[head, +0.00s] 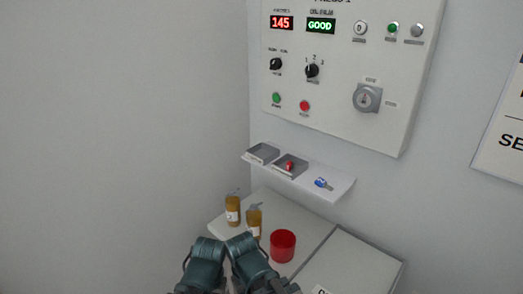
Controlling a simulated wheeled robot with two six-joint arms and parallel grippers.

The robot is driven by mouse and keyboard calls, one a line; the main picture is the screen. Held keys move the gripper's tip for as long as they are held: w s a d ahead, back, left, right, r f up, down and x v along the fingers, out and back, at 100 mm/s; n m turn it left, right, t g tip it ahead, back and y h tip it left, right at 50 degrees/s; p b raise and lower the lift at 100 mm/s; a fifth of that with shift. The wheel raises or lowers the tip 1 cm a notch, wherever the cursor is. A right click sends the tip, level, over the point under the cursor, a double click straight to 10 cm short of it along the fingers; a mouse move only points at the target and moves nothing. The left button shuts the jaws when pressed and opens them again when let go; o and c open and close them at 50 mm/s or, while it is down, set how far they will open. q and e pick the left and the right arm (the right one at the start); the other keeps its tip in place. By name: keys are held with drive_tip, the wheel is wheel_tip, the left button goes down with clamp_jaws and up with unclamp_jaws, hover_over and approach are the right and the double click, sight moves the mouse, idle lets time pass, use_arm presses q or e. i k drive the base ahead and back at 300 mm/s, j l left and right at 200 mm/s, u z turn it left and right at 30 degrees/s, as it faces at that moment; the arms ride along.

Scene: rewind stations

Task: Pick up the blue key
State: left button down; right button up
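The blue key (321,183) lies flat on the right part of a small white shelf (340,190) below the control panel. Its head is blue and its shaft points to the right. Two dark teal arm parts of mine show at the bottom of the head view, below and left of the shelf and apart from the key. I cannot make out fingertips on either arm, so the grippers' state is not shown. Nothing touches the key.
Left of the key, the shelf holds two grey trays, an empty-looking one (263,147) and one (277,167) with a red item (290,166). Below are two amber bottles (233,210) and a red cup (283,246) on a white surface. The control panel (340,125) hangs above.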

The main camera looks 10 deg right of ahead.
sight(320, 182)
drive_tip(key=i+z, duration=0.1)
drive_tip(key=z, duration=0.85)
drive_tip(key=i+z, duration=0.15)
drive_tip(key=z, duration=0.3)
drive_tip(key=j+z, duration=0.1)
drive_tip(key=z, duration=0.35)
drive_tip(key=i+j+z, duration=0.1)
drive_tip(key=z, duration=0.35)
